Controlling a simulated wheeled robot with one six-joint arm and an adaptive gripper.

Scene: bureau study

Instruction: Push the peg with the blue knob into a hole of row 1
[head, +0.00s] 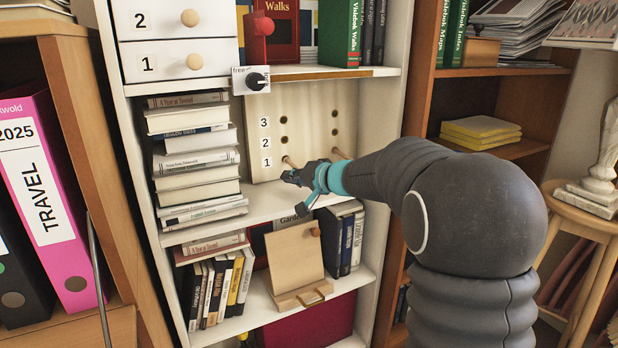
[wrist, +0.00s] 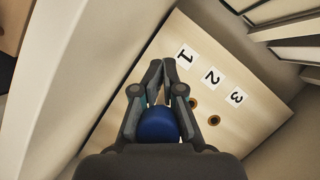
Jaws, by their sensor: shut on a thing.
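A pale board (head: 308,105) stands upright at the back of a shelf, with rows labelled 1, 2 and 3 and two columns of dark holes. In the wrist view my gripper (wrist: 163,92) is shut on the blue knob (wrist: 157,126), with a bit of pale peg between the fingers. In the head view my gripper (head: 299,178) is in front of the board, low on its left side. A pale peg (head: 289,162) runs from the left place of row 1 towards it. The gripper hides the knob there. How deep the peg sits cannot be told.
Another pale peg (head: 341,154) shows at the right place of row 1, partly behind my arm. A stack of books (head: 195,160) stands left of the board. A black dial (head: 256,81) marked "free" is on the shelf edge above. A wooden stand (head: 295,258) is below.

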